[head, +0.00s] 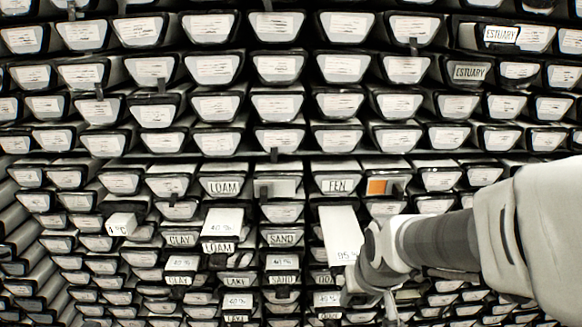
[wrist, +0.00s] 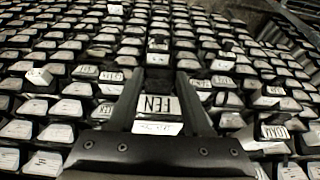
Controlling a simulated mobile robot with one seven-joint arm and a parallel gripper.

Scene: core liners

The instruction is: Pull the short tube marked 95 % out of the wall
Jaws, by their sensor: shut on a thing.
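The short tube marked 95 % (head: 340,228) sticks well out of the wall in the head view, its long white top facing up. Its back end cannot be made out. My gripper (head: 366,285) is at its front end, and the wrist hides the tube's front there. In the wrist view my gripper (wrist: 160,100) has one dark finger on each side of an upside-down FEN label (wrist: 157,105) with a white strip below it, seemingly the front of this tube. The fingers are shut on it. Another FEN label (head: 337,186) sits on the wall above the tube.
Other tubes stick out to the left, among them a 40 % LOAM tube (head: 223,222) and a tube marked 1 °C or similar (head: 120,224). An orange-marked box end (head: 379,187) is above my wrist. Trapezoid tray ends fill the wall closely on all sides.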

